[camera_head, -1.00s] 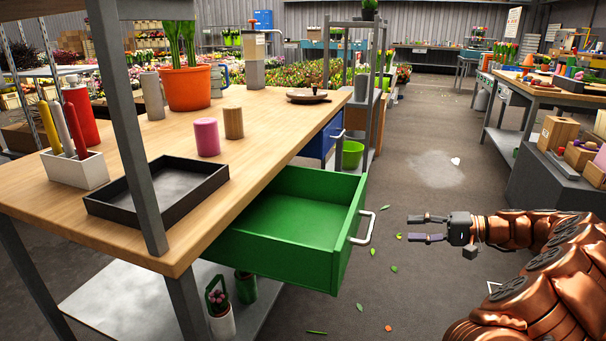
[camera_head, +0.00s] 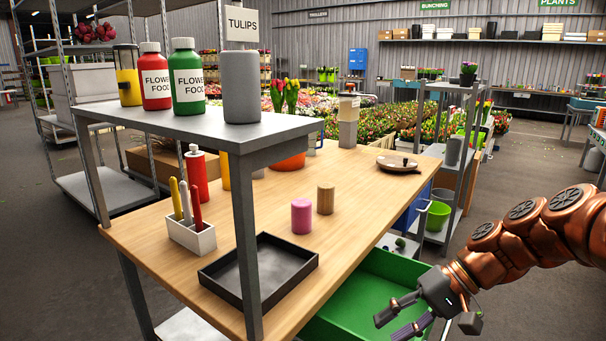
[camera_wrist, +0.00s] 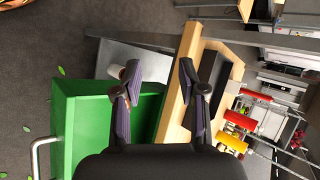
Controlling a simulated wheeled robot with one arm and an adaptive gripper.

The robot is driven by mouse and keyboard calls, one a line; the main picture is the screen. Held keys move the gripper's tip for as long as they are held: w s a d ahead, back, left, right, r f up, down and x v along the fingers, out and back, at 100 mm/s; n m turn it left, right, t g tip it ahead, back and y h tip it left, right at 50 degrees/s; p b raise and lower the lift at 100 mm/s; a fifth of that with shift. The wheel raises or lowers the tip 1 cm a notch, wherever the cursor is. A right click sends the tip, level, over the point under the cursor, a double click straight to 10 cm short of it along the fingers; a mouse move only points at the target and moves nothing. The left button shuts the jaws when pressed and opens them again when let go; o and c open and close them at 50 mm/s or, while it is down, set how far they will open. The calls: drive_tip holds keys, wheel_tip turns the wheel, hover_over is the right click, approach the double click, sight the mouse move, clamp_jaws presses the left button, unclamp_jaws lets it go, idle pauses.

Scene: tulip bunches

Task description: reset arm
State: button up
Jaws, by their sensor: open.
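My gripper (camera_head: 405,316) is open and empty at the lower right in the head view, in front of or above the open green drawer (camera_head: 352,312). In the wrist view my gripper (camera_wrist: 158,82) shows its two fingers apart with nothing between them. The green drawer (camera_wrist: 88,125) is below and left there, with its handle (camera_wrist: 38,150) at the left edge. No contact between fingers and drawer can be made out. My copper-coloured arm reaches in from the right.
The wooden workbench (camera_head: 365,205) bears a black tray (camera_head: 213,287), a pink cylinder (camera_head: 301,216), a brown cylinder (camera_head: 326,199) and a white holder (camera_head: 190,238). A raised grey shelf (camera_head: 190,123) carries flower food bottles. Open floor (camera_head: 520,170) lies behind my arm.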

drive_tip(key=s+a+r+n+g+h+p, duration=0.1)
drive_tip(key=s+a+r+h+p, duration=0.1)
drive_tip(key=s+r+p, duration=0.3)
drive_tip(key=s+a+r+g+h+p, duration=0.1)
drive_tip(key=s+a+r+h+p, duration=0.1)
drive_tip(key=s+p, duration=0.35)
drive_tip(key=s+d+r+h+p, duration=0.2)
drive_tip(key=s+d+p, duration=0.1)
drive_tip(key=s, duration=0.3)
drive_tip(key=s+d+r+h+p, duration=0.3)
drive_tip(key=s+p, duration=0.1)
drive_tip(key=s, duration=0.2)
drive_tip(key=shift+t+h+p, duration=0.3)
drive_tip(key=shift+t+p, duration=0.05)
drive_tip(key=shift+t, duration=0.05)
